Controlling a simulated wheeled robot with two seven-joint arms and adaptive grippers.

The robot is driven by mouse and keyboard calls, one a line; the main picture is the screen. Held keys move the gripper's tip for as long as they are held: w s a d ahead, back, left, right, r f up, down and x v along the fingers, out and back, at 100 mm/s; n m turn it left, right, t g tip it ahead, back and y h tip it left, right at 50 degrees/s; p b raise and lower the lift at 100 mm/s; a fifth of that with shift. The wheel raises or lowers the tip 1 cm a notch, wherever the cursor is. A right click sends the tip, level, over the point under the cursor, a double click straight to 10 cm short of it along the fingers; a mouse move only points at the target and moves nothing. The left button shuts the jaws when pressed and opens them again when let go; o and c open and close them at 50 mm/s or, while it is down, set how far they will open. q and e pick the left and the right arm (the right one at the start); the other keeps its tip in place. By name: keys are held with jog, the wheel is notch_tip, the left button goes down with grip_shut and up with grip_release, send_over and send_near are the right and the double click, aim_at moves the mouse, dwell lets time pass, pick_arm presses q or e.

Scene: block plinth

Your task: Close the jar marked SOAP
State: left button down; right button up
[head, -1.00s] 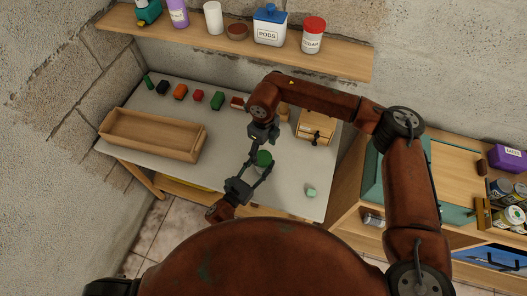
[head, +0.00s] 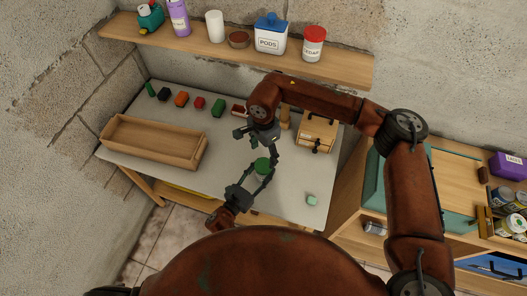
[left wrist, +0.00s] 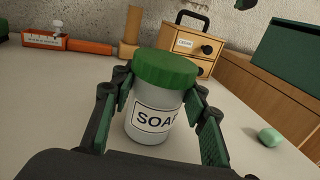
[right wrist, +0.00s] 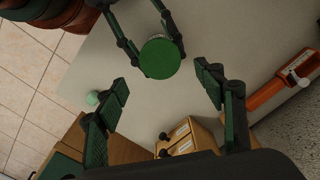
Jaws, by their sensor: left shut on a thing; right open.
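The SOAP jar (left wrist: 150,122) is a pale grey jar with a black-lettered label. It stands upright on the table in the left wrist view. Its green lid (left wrist: 166,67) sits level on top; I cannot tell how tightly. The lid also shows in the head view (head: 262,165) and the right wrist view (right wrist: 159,58). My left gripper (head: 254,179) is shut on the jar's body, one finger on each side, below the lid. My right gripper (right wrist: 163,84) is open and empty above the jar, its fingers apart from the lid.
A pale green block (head: 311,200) lies right of the jar. A small wooden drawer box (head: 318,132) stands behind it. An empty wooden tray (head: 150,143) is at left, with several coloured blocks behind. A shelf (head: 190,45) above holds the PODS jar (head: 270,36) and other containers.

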aim_at(264, 165)
jog(key=shift+r+n, duration=0.2)
jog(key=shift+n, duration=0.9)
jog(key=shift+f, duration=4.05)
jog(key=c, duration=1.2)
jog(key=m, duration=1.6)
